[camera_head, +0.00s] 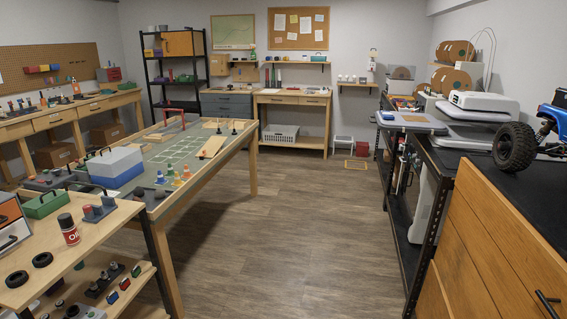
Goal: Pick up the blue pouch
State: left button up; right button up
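I cannot make out a blue pouch for certain in the head view. Small blue items show, such as one on the back wall shelf (318,62), but they are too small to identify. A box with a pale top and blue-grey lower part (117,166) stands on the long work table (226,152) at the left; it looks like a case, not a pouch. Neither of my grippers is in view.
At the right, a wooden-front cabinet (497,239) carries a blue crawler (555,117) with a big tyre. The wooden floor (290,225) between is clear.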

aim_at(390, 117)
jog(key=i, duration=2.55)
